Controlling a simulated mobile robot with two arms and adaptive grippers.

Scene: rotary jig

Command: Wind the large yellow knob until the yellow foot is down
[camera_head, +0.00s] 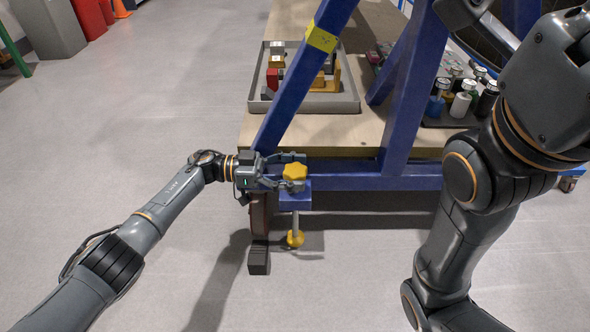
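The large yellow knob (295,171) is lobed and sits on top of a blue bracket on the frame's lower beam. A screw rod (296,218) runs down below the bracket to the yellow foot (295,239). The foot hangs near the floor; a shadow lies beside it, and I cannot tell the exact gap. My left gripper (288,171) reaches in from the left with its fingers spread, one on the far side of the knob and one on the near side. Whether they touch it is unclear. My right arm shows at the right, but its gripper is out of view.
A blue frame (292,95) with slanted posts stands in front of a wooden table (400,140). A grey tray (335,104) holds several coloured parts. Several bottles (461,104) stand in a dark tray on the right. A dark caster support (259,260) is left of the foot.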

